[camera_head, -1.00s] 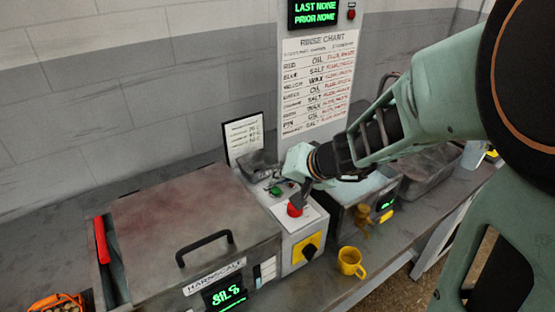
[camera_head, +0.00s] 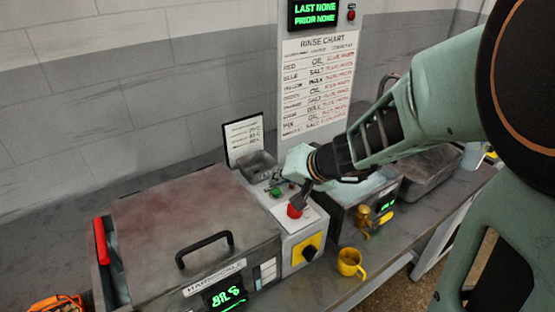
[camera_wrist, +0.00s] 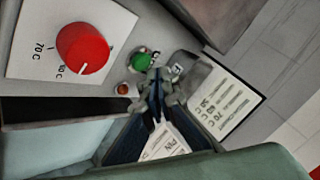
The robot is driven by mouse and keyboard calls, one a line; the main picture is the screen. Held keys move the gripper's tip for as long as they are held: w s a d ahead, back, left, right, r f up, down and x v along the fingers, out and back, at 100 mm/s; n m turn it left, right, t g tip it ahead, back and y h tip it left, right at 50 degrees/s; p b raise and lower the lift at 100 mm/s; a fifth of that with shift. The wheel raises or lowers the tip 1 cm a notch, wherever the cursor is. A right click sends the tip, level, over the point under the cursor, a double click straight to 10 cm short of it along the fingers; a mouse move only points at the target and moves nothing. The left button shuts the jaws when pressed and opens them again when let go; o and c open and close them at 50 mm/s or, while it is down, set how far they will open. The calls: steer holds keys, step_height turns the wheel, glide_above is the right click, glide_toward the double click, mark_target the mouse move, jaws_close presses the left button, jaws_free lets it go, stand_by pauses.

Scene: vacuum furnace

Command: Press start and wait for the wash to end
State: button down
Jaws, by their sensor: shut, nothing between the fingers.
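The washer (camera_head: 190,225) has a stained closed lid with a black handle and a lit green display (camera_head: 228,294) in front. Its control panel (camera_head: 310,213) carries a green button (camera_head: 276,191), a red knob (camera_head: 294,210) and a black knob on a yellow plate (camera_head: 306,252). In the wrist view the green button (camera_wrist: 142,60) and red knob (camera_wrist: 83,48) lie beyond my gripper (camera_wrist: 154,98), with a small orange-brown button (camera_wrist: 123,89) beside the green one. My gripper is shut and empty, its tips close to the green button. I cannot tell whether they touch it.
A small card (camera_head: 244,138) stands behind a grey dish (camera_head: 258,164). A rinse chart (camera_head: 319,82) hangs below a lit sign reading LAST NONE, PRIOR NONE. A second unit with a green display (camera_head: 386,203) stands right. A yellow cup (camera_head: 350,262) sits near the bench's front edge.

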mark_target(279, 192)
steer(key=shift+f, duration=0.15)
steer(key=shift+f+b, duration=0.3)
steer(key=shift+b, duration=0.45)
steer(key=shift+f+b, duration=0.4)
steer(key=shift+b, duration=0.2)
stand_by(0.3)
stand_by(0.4)
steer(key=shift+r+p, duration=0.5)
steer(key=shift+r, duration=0.35)
steer(key=shift+r+p, duration=1.8)
steer(key=shift+r, duration=0.75)
steer(key=shift+d, duration=0.1)
